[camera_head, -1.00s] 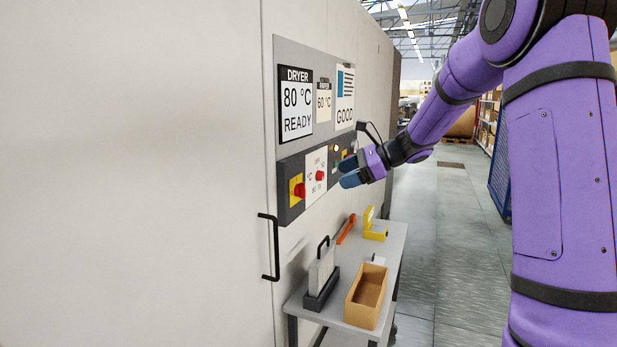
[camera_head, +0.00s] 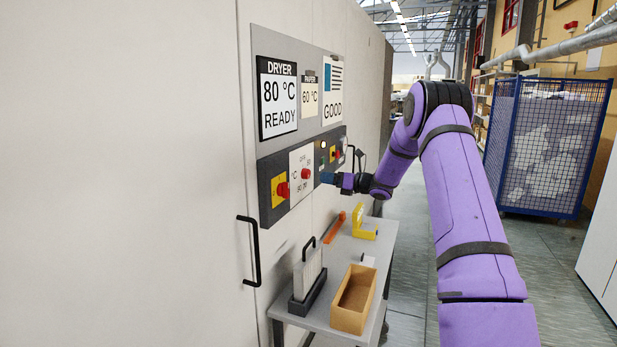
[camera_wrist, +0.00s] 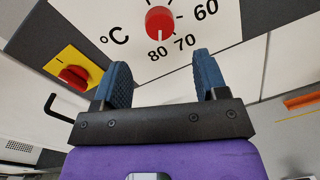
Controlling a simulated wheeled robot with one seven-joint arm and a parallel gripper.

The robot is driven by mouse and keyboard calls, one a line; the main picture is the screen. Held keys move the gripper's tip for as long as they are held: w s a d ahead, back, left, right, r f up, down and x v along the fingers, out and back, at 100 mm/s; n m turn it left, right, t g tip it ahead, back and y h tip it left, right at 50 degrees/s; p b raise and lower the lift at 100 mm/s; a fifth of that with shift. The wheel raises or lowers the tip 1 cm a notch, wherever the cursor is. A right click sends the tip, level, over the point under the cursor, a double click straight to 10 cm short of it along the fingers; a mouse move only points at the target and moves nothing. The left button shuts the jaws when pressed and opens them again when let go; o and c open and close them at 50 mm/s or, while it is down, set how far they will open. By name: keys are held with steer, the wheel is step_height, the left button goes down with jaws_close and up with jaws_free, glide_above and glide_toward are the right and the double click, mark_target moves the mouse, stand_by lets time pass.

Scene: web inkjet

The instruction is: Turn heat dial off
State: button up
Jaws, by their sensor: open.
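The heat dial is a red knob (camera_head: 306,174) on a white scale plate marked °C on the dark control panel. In the wrist view the red dial (camera_wrist: 159,21) lies beyond my fingertips, roughly centred between them, with its pale pointer line toward the 80 mark. My gripper (camera_head: 327,178) is beside the dial in the head view, its blue fingers close to the panel. In the wrist view my gripper (camera_wrist: 163,75) is open, with nothing between the fingers. The dial stands apart from both fingers there.
A red switch on a yellow plate (camera_head: 279,190) is left of the dial; another yellow switch plate (camera_head: 333,155) is right. Below stands a grey table (camera_head: 322,318) with a wooden box (camera_head: 354,299) and a black-handled block (camera_head: 308,272). A black door handle (camera_head: 252,250) juts out at left.

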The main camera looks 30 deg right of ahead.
mark_target(308, 175)
steer(key=x, duration=0.7)
steer(key=shift+w+a, duration=0.2)
steer(key=shift+w, duration=0.1)
steer(key=c, duration=0.9)
